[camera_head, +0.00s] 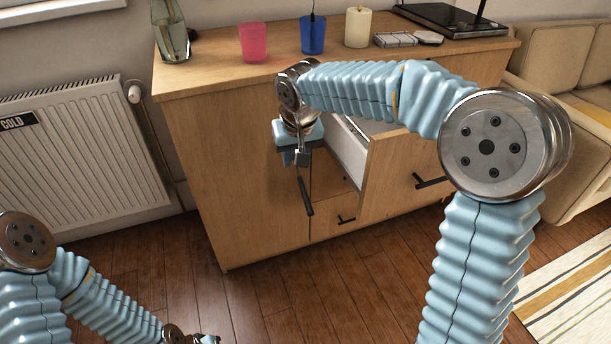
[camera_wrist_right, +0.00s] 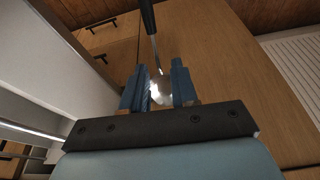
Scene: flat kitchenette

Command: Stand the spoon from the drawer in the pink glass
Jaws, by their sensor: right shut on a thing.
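The pink glass (camera_head: 253,43) stands upright on the cabinet top, near its left end. My right gripper (camera_head: 300,157) is in front of the cabinet, below the top and left of the open drawer (camera_head: 349,154). It is shut on the spoon (camera_head: 306,196), whose dark handle hangs down, slightly tilted. In the right wrist view the spoon's shiny bowl (camera_wrist_right: 160,91) is between the two fingers (camera_wrist_right: 160,88) and the black handle points away. My left gripper (camera_head: 205,339) is low at the bottom edge, partly cut off; its jaws are unclear.
A blue glass (camera_head: 312,36) with a thin dark item in it stands right of the pink glass, then a cream candle (camera_head: 358,27). A glass vase (camera_head: 172,36) stands at the left end. A radiator (camera_head: 85,150) is left of the cabinet (camera_head: 225,170).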

